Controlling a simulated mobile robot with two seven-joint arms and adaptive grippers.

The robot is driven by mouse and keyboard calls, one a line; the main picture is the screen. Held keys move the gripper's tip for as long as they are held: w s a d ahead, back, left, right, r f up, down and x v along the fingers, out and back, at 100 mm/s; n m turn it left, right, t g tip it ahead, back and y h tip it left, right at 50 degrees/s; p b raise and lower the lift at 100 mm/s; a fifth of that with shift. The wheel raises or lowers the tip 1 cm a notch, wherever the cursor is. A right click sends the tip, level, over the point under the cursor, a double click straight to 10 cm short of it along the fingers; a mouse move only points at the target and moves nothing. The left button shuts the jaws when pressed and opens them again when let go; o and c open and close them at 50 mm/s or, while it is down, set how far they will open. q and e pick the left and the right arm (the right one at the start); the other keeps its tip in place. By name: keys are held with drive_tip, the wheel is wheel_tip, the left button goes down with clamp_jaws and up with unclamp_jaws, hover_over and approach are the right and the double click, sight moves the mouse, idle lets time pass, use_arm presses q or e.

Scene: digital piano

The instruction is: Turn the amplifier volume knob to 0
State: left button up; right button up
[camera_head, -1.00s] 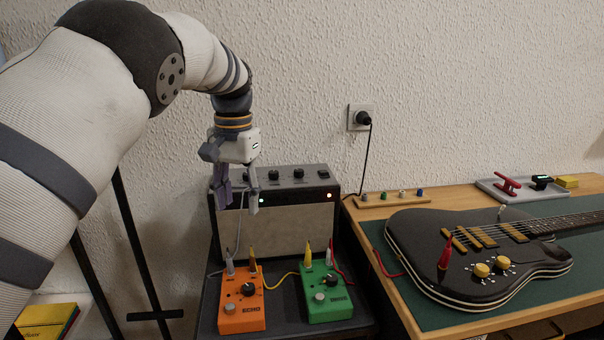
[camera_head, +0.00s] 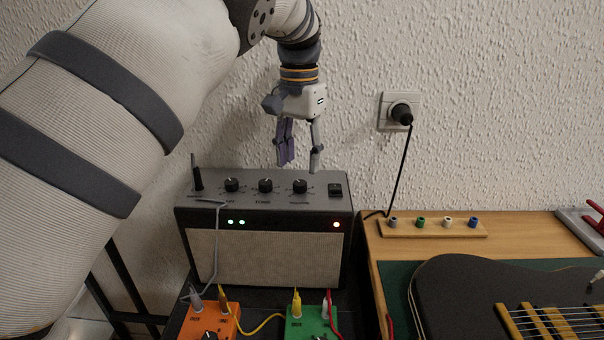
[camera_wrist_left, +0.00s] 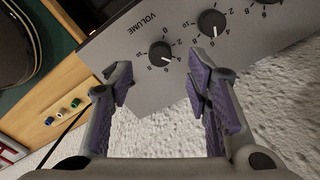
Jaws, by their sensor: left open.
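The amplifier (camera_head: 265,218) has a grey top panel with several black knobs. Its volume knob (camera_head: 300,186) is the rightmost knob, beside a black switch. The volume knob also shows in the left wrist view (camera_wrist_left: 160,53), by the word VOLUME. Its white mark points to the lower right there, seemingly near 4. My left gripper (camera_head: 301,166) is open and empty above the back of the panel, near the volume knob and apart from it. In the wrist view, the knob lies between and beyond the fingertips (camera_wrist_left: 160,86). My right gripper is not in view.
Tone (camera_head: 265,186) and gain (camera_head: 232,185) knobs sit left of the volume knob. The textured wall is close behind. Orange (camera_head: 222,322) and green (camera_head: 306,328) pedals are in front; a guitar (camera_head: 465,295) is at right.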

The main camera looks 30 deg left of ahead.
sight(300, 182)
use_arm(q)
wheel_tip(300, 182, down, 5)
drive_tip(key=shift+c, duration=0.6)
drive_tip(key=shift+w, duration=0.1)
clamp_jaws()
